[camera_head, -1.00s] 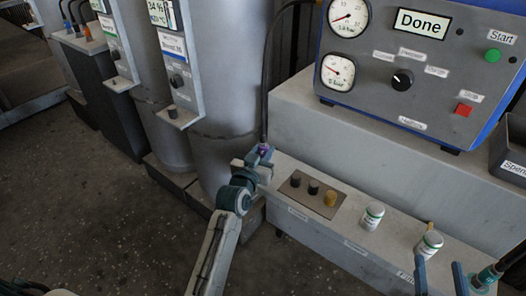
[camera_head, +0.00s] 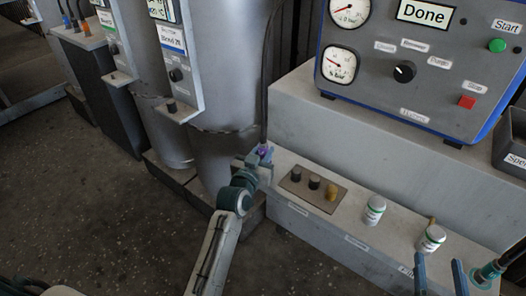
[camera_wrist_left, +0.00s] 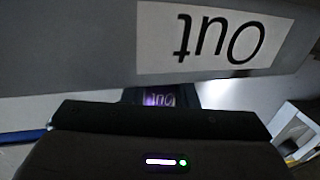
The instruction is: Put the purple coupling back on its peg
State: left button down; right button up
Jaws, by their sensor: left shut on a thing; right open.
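The purple coupling (camera_head: 264,151) is at the left end of the grey bench, with a dark hose rising from it. My left gripper (camera_head: 263,160) is shut on it. In the left wrist view the purple coupling (camera_wrist_left: 160,99) shows as a small purple patch with "Out" lettering beyond the dark gripper body; the fingertips are hard to make out. A plate (camera_head: 300,193) on the bench carries two dark pegs (camera_head: 314,183) and a yellow-brown one (camera_head: 331,192). I cannot tell whether the coupling sits on a peg. My right gripper (camera_head: 439,278) is open and empty at the lower right.
Two white canisters (camera_head: 374,210) (camera_head: 431,240) stand on the bench right of the plate. The blue-framed control panel (camera_head: 410,70) rises behind and reads "Done". Grey cylinders (camera_head: 226,80) stand behind my left arm. A large "Out" label (camera_wrist_left: 215,40) fills the upper wrist view.

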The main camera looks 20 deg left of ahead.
pick_arm(q)
jog(key=shift+f, duration=0.15)
jog(key=c, duration=1.1)
grip_release()
jog(key=shift+o, duration=0.2)
jog(key=s, duration=1)
jog(key=shift+s+a+p, duration=0.4)
jog(key=shift+a+p, duration=0.05)
